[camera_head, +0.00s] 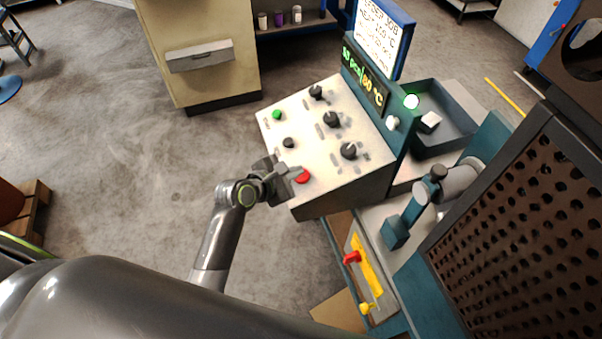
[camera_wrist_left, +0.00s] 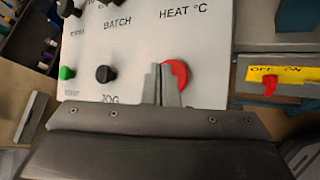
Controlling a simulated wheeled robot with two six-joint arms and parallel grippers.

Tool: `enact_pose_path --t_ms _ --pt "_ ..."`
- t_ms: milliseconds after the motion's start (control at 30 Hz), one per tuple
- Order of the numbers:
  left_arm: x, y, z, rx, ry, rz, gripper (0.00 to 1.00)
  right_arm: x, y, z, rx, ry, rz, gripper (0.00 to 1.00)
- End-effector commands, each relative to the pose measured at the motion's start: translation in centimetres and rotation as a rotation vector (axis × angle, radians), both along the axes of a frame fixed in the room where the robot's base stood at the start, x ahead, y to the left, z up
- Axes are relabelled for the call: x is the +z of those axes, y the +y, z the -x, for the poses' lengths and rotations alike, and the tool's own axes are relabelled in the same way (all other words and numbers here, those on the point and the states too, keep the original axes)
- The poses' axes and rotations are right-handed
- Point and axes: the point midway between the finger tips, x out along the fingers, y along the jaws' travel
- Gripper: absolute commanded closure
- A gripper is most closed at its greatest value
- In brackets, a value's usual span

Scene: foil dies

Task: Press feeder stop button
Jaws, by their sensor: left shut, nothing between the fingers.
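The control panel (camera_head: 316,132) has a pale sloped face with several dark knobs, a green button (camera_head: 277,115) and a red button (camera_head: 302,176). The red button sits near the panel's front corner; its label is hidden. It also shows in the left wrist view (camera_wrist_left: 178,72), partly covered by my fingers. My left gripper (camera_head: 297,172) is shut and empty, with its fingertips at the red button. I cannot tell whether they touch it. In the left wrist view the closed fingers (camera_wrist_left: 161,84) overlap the button's left side. My right gripper is not in view.
A small black knob (camera_wrist_left: 105,74) labelled JOG stands left of the fingers. A display (camera_head: 365,81) rises behind the panel. A red switch handle (camera_head: 351,257) on a yellow plate is below right. A grey tray (camera_head: 441,147) holds a pale block. Open floor lies left.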

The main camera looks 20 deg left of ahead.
Motion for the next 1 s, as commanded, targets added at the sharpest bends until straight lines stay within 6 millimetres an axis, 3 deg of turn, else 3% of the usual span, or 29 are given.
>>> enact_pose_path --t_ms 1000 --pt "-1.1 -0.3 -0.2 0.000 0.000 0.000 1.00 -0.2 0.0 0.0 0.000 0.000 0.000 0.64"
